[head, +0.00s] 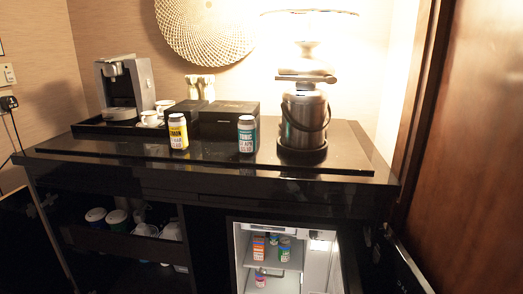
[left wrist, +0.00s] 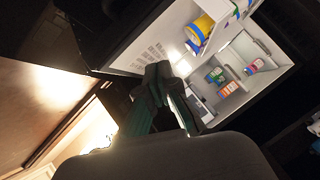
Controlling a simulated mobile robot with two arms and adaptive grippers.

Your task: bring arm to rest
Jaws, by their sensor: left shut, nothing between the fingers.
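My left gripper (left wrist: 166,80) shows in the left wrist view, its dark fingers closed with nothing held. It is in front of the open lit minibar fridge (left wrist: 150,55), apart from the cans in it as far as I can see. In the head view the fridge (head: 238,262) stands open under the counter, and neither arm shows there. My right gripper is in neither view.
On the black counter (head: 340,163) stand a yellow can (head: 178,132), a teal can (head: 247,134), a coffee machine (head: 125,88) and a steel ice bucket (head: 304,122). Several cans (head: 284,250) sit inside the fridge. A wooden panel (head: 470,150) bounds the right.

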